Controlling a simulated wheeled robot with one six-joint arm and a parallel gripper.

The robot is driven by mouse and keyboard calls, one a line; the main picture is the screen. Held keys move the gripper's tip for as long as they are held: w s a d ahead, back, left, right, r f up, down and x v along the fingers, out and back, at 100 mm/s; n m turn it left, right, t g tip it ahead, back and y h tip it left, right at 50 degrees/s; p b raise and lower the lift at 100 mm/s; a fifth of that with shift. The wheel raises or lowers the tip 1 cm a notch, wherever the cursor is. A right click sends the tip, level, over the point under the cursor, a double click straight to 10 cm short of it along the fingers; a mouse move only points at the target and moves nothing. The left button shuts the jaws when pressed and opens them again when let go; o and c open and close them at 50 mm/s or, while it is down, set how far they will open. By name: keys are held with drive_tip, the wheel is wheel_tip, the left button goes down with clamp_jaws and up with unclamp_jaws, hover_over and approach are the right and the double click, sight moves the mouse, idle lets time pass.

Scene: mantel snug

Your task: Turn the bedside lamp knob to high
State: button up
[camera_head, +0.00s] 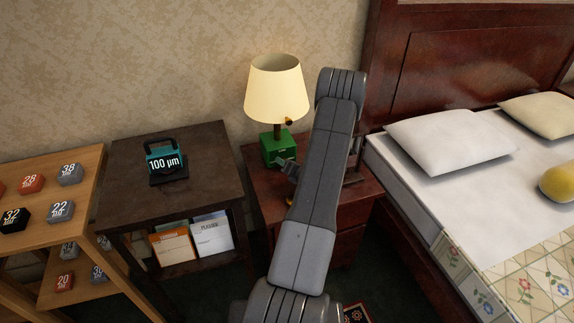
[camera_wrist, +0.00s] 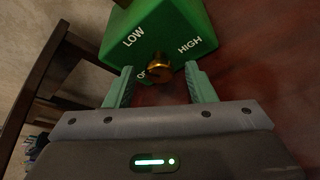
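The bedside lamp (camera_head: 275,95) has a cream shade and a green box base (camera_head: 274,148), and stands on the nightstand. In the wrist view the green base (camera_wrist: 185,22) carries the words LOW and HIGH, and a partly covered label that looks like OFF. The brass knob (camera_wrist: 158,66) is on this face; I cannot tell which label it points to. My gripper (camera_wrist: 159,76) is open, its two green fingers on either side of the knob with gaps showing. In the head view my gripper (camera_head: 287,165) is in front of the base, and the knob is hidden.
The red-brown nightstand (camera_head: 264,180) stands between a dark side table (camera_head: 205,188) and the bed (camera_head: 440,185). A teal block marked 100 µm (camera_head: 166,161) sits on the side table. A wooden shelf with numbered blocks (camera_head: 85,165) is at left.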

drive_tip(key=b+v, duration=0.1)
drive_tip(key=v, duration=1.2)
drive_tip(key=shift+s+d, duration=0.25)
drive_tip(key=shift+s, duration=0.1)
